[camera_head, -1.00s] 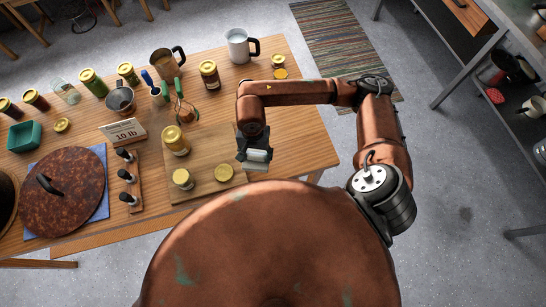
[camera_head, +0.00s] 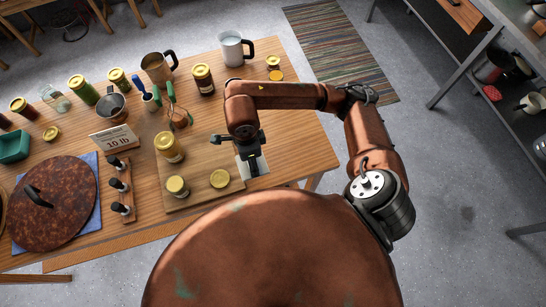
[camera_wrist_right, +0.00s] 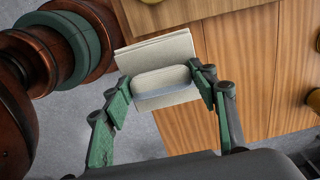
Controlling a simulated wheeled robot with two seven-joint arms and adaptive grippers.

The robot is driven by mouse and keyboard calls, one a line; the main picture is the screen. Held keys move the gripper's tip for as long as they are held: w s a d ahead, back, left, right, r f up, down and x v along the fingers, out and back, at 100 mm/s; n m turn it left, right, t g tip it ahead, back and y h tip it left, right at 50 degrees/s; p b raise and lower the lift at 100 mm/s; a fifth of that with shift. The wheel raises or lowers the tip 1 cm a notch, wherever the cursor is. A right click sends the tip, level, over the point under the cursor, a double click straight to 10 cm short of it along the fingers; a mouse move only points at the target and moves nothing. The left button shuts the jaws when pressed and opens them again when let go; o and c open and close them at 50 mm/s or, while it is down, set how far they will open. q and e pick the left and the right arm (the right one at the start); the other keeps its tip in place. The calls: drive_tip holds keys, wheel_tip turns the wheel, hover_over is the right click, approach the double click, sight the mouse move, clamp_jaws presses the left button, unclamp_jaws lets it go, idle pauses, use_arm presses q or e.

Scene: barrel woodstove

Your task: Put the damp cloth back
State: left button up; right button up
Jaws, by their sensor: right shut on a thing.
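The damp cloth (camera_wrist_right: 155,50) looks like a pale cream folded pad in the right wrist view. My right gripper (camera_wrist_right: 162,84) has its green fingers on both sides of the cloth's raised middle part and is shut on it. In the head view the right gripper (camera_head: 250,165) is at the right edge of the wooden board (camera_head: 205,198). A pale corner of the cloth (camera_head: 262,163) shows beside the gripper there, and the rest is hidden. I cannot tell whether the cloth touches the table. My left gripper is not in view.
The table (camera_head: 300,135) is clear right of the gripper.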

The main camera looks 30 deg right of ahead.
drive_tip(key=d, duration=0.1)
drive_tip(key=d+f, duration=0.1)
drive_tip(key=d, duration=0.1)
drive_tip(key=d+f, duration=0.1)
drive_tip(key=shift+w+d, duration=0.25)
hover_over(272, 162)
drive_tip(key=f, duration=0.5)
drive_tip(key=shift+a, duration=0.25)
drive_tip(key=shift+d+f, duration=0.35)
drive_tip(key=shift+f, duration=1.6)
drive_tip(key=shift+f, duration=0.1)
drive_tip(key=o, duration=0.6)
drive_tip(key=shift+f, duration=0.1)
drive_tip(key=o, duration=0.5)
